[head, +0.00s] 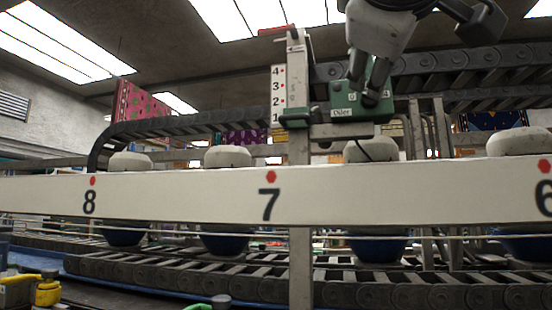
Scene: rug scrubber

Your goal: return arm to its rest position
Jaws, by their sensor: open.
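The lower part of my arm hangs into the top of the head view, right of centre, with a pale, dark-capped link. Below it is what looks like my gripper (366,86), with two dark fingers angled down and a gap between them. It overlaps the green box labelled "Oiler" (344,112) in the picture; I cannot tell whether they touch. I see nothing held between the fingers. A dark block (482,22) juts out to the right of the arm on a short bar; I cannot tell which part it is. The rest of the arm is out of frame.
A long white beam (180,197) numbered 8, 7 and 6 crosses the view. An upright metal post (298,90) with a number scale stands left of the arm. Dark chain tracks (420,66) run behind. Pale-topped blue pots (227,157) stand behind the beam.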

